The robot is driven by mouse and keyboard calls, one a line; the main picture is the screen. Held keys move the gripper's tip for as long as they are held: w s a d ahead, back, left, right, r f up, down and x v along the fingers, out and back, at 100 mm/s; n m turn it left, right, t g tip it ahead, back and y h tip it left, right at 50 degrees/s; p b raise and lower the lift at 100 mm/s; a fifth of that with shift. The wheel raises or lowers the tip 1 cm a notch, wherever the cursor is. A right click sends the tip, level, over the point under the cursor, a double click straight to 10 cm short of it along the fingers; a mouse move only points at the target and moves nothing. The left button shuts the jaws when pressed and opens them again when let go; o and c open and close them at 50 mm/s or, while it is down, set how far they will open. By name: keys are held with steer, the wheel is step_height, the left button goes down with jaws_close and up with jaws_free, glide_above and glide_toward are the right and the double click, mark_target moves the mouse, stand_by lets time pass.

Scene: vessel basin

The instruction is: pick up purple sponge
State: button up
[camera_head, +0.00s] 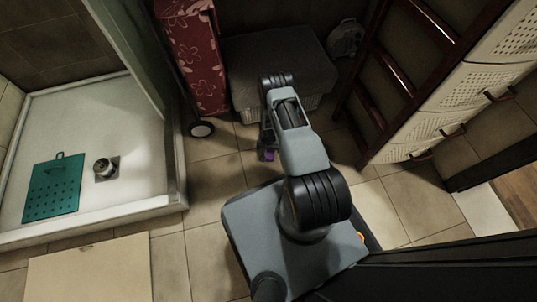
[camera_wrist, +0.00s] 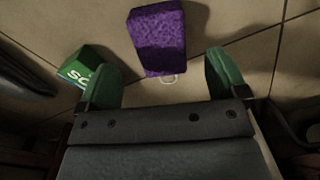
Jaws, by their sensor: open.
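The purple sponge (camera_wrist: 158,38) is a rectangular block on the tiled floor in the wrist view. It lies beyond my gripper (camera_wrist: 160,80), roughly between its two green fingertips but apart from them. My gripper is open and empty. In the head view a small bit of the purple sponge (camera_head: 269,155) shows beside my gripper (camera_head: 267,148), low over the floor; most of it is hidden by my arm.
A green item with white lettering (camera_wrist: 80,68) lies beside the left finger. A red floral cart (camera_head: 192,55), a grey-lidded basket (camera_head: 280,60) and a wooden ladder (camera_head: 385,75) stand close behind. A shower tray (camera_head: 110,207) with a teal mat (camera_head: 54,188) is at left.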

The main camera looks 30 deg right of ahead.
mark_target(269, 152)
step_height(269, 152, down, 5)
steer(key=b, duration=0.3)
steer(key=shift+f, duration=0.1)
steer(key=c, duration=1.1)
steer(key=shift+o, duration=0.2)
